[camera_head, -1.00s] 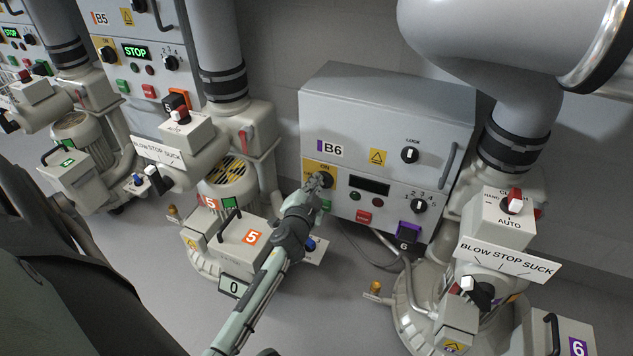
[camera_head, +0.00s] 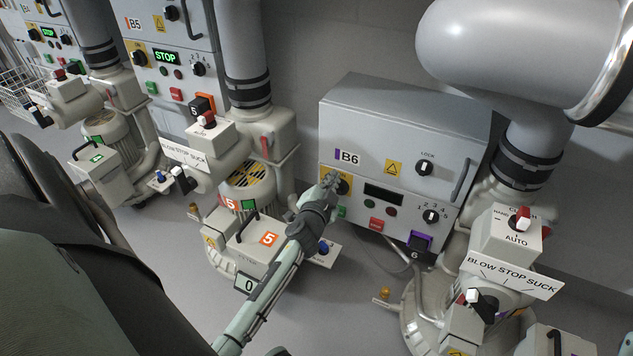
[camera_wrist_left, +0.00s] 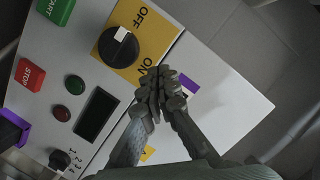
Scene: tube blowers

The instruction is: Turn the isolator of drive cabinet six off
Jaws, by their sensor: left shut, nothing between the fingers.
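Drive cabinet B6 (camera_head: 455,135) is a grey box with a dark display (camera_head: 383,194). Its isolator is a black knob (camera_wrist_left: 118,47) on a yellow OFF/ON plate (camera_wrist_left: 170,30) at the cabinet's left. In the left wrist view the knob's white mark points to the picture's top, nearer the OFF label than the ON label. My left gripper (camera_wrist_left: 155,88) is shut and empty, by the plate's edge near the ON label, apart from the knob in that picture. In the head view the left gripper (camera_head: 331,180) partly covers the plate; contact cannot be told. My right gripper is out of view.
Below the isolator are a green START button (camera_wrist_left: 57,8) and a red STOP button (camera_wrist_left: 30,74). Cabinet B5 (camera_head: 165,40) at left shows a green STOP. Blower 5 (camera_head: 262,235) stands by my left arm. Blower 6's pipework (camera_head: 520,170) stands at right.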

